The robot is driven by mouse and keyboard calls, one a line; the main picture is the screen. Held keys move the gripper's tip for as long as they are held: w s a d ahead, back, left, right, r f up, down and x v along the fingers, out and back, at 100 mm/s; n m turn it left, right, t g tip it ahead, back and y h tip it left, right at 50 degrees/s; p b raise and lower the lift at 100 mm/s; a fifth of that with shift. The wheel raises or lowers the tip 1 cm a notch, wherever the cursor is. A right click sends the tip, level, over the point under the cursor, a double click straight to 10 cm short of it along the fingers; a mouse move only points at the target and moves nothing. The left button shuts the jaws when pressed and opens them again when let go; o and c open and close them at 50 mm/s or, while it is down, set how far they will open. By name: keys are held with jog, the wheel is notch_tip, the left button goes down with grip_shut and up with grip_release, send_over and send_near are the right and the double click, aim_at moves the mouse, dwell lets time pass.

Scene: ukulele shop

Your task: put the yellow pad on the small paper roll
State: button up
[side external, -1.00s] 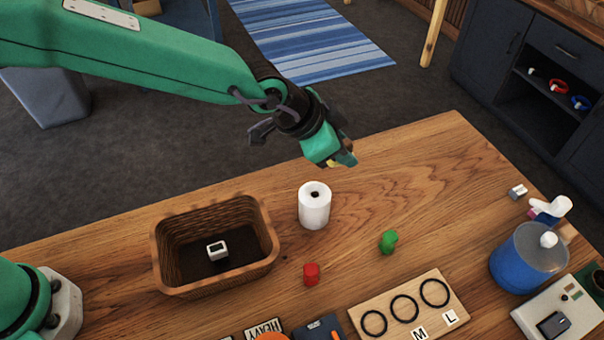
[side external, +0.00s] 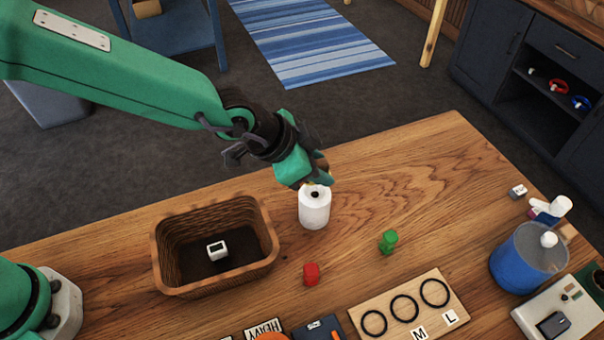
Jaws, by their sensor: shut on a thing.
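The small paper roll (side external: 314,211) is white and stands upright on the wooden table, right of the basket. My gripper (side external: 318,182) is above the roll's top, tilted down, and covers part of its upper rim from this camera. Whether the pad touches the roll, I cannot tell.
A wicker basket (side external: 160,262) with a small white block (side external: 217,250) stands to the left. A red piece (side external: 311,273) and a green piece (side external: 389,241) are in front of the roll. A ring board (side external: 452,305) lies at the front; the table right of the roll is mostly clear.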

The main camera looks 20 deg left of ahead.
aim_at(315, 195)
jog(key=shift+f, duration=0.35)
jog(key=shift+f, duration=1.9)
jog(key=shift+f, duration=0.1)
jog(key=o, duration=1)
jog(key=shift+c, duration=0.2)
jog(key=shift+r, duration=0.2)
jog(key=shift+v, duration=0.8)
jog(key=v, duration=1)
jog(key=shift+a+r, duration=0.1)
jog(key=shift+a, duration=0.05)
